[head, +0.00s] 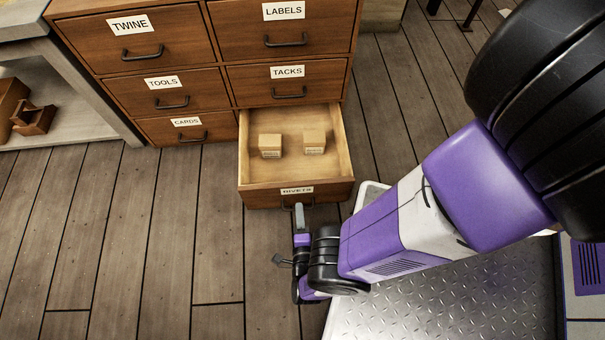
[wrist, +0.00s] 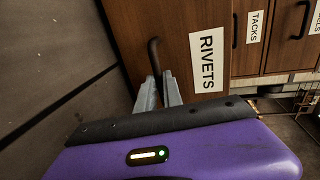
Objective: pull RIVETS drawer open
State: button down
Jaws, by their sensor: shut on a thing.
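The RIVETS drawer (head: 296,198) is the bottom right drawer of the wooden cabinet. It stands well out from the cabinet, and two small cardboard boxes lie inside it, a left one (head: 270,146) and a right one (head: 314,142). My gripper (head: 299,208) is at the drawer's front, low near the floor, with its fingers shut on the dark drawer handle. In the wrist view the two grey fingers (wrist: 163,90) close on the handle (wrist: 154,58), beside the RIVETS label (wrist: 207,62). Part of the handle is hidden by the fingers.
The TWINE, LABELS, TOOLS, TACKS (head: 289,72) and CARDS (head: 187,122) drawers are shut. A grey bench (head: 90,85) with wooden items on its lower shelf stands at the left. Wooden floor (head: 150,230) is clear left of the drawer. My metal-plated base is at the lower right.

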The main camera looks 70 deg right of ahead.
jog(key=shift+a, duration=0.75)
jog(key=c, duration=1.5)
grip_release()
jog(key=shift+s+d, duration=0.1)
jog(key=shift+s, duration=0.1)
